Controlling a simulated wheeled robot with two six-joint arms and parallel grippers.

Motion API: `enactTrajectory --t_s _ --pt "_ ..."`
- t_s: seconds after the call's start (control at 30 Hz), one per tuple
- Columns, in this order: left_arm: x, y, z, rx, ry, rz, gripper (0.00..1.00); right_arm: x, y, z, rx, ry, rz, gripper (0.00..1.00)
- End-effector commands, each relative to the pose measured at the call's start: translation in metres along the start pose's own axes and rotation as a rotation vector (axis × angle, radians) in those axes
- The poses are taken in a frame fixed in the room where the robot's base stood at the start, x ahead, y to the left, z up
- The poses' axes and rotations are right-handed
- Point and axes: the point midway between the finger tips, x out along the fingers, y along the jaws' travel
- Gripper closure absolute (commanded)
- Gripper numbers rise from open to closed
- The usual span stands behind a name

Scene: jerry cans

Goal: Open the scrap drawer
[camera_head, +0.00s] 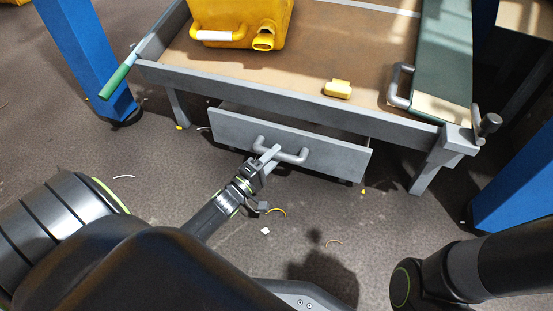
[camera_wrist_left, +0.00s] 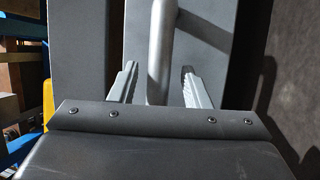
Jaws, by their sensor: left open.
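The scrap drawer (camera_head: 235,130) is a grey drawer under the front edge of the workbench. It stands slightly out, with a narrow dark gap showing behind its front. Its grey bar handle (camera_head: 292,157) is on the drawer front. My left gripper (camera_head: 265,164) is at the left part of this handle. In the left wrist view, the handle (camera_wrist_left: 161,45) runs between the two separated fingers of the left gripper (camera_wrist_left: 158,88). The fingers are open, and I cannot tell whether either touches the bar. My right arm shows at the lower right, but its gripper is out of view.
Blue posts (camera_head: 90,55) stand on both sides. Small scraps lie on the floor (camera_head: 390,215), which is otherwise clear before the drawer.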

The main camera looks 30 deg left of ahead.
Motion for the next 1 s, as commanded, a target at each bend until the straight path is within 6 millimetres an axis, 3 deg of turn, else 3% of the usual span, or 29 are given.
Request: enactTrajectory --t_s 0.2,0.47,0.8,1.0 --pt "0.0142 0.0001 -0.0001 0.000 0.000 0.001 0.57 -0.0071 0.0014 -0.0038 0.002 0.002 0.000 0.64" --pt "0.0152 0.0009 -0.0002 0.000 0.000 0.001 0.57 -0.0066 0.0013 -0.0037 0.002 0.002 0.000 0.64" --pt "0.0149 0.0006 -0.0002 0.000 0.000 0.000 1.00 -0.0067 0.0013 -0.0037 0.002 0.002 0.000 0.64" --pt "0.0147 0.0005 -0.0002 0.000 0.000 0.000 1.00 -0.0067 0.0013 -0.0036 0.001 0.002 0.000 0.64"
